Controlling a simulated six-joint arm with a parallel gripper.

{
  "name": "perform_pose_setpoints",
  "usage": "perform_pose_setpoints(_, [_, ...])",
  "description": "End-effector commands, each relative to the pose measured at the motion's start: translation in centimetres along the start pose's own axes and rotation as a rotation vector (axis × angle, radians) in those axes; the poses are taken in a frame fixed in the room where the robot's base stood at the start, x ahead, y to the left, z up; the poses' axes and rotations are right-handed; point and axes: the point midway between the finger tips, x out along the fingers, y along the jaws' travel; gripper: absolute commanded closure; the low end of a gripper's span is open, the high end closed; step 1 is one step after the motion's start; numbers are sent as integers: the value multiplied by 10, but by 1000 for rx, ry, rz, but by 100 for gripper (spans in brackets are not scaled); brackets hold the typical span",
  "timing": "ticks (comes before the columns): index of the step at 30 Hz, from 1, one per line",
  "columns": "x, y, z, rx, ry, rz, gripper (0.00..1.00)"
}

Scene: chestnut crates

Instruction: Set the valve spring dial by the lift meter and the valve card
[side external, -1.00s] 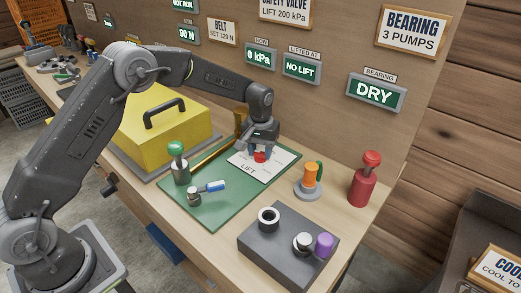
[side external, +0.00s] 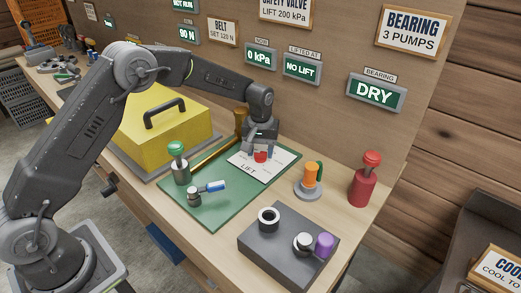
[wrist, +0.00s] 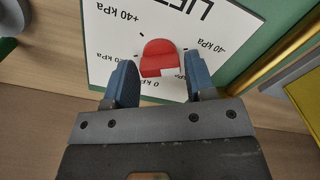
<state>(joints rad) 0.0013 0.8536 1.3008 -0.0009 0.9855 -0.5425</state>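The valve spring dial is a red knob (wrist: 160,57) on a white LIFT card (wrist: 115,45) marked with kPa steps from +40 to -40, with 0 between. The card (side external: 248,172) lies on a green board in the side view. My gripper (wrist: 162,80) is open over it, its blue fingers on either side of the knob's near edge, with gaps showing. The lift meter (side external: 302,68), labelled LIFTED AT, reads NO LIFT. The NOW meter (side external: 261,56) reads 0 kPa. The valve card (side external: 285,10) reads LIFT 200 kPa; its top is cut off.
A brass pipe (side external: 213,152) runs beside the green board (side external: 215,212). An orange-topped part (side external: 310,182), a red bottle (side external: 365,180) and a dark block (side external: 265,245) stand to the right. A yellow cover (side external: 165,130) is behind.

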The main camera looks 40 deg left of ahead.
Motion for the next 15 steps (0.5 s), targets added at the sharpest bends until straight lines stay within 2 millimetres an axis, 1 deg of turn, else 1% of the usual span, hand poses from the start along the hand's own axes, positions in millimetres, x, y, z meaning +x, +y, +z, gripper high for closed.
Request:
perform_pose_setpoints(1, [0,0,0,1,0,0,45])
perform_pose_setpoints(4, [0,0,0,1,0,-1,36])
perform_pose_setpoints(5, [0,0,0,2,-1,-1,34])
perform_pose_setpoints(11, [0,0,0,3,-1,-1,34])
perform_pose_setpoints(15, [-7,0,0,3,1,0,34])
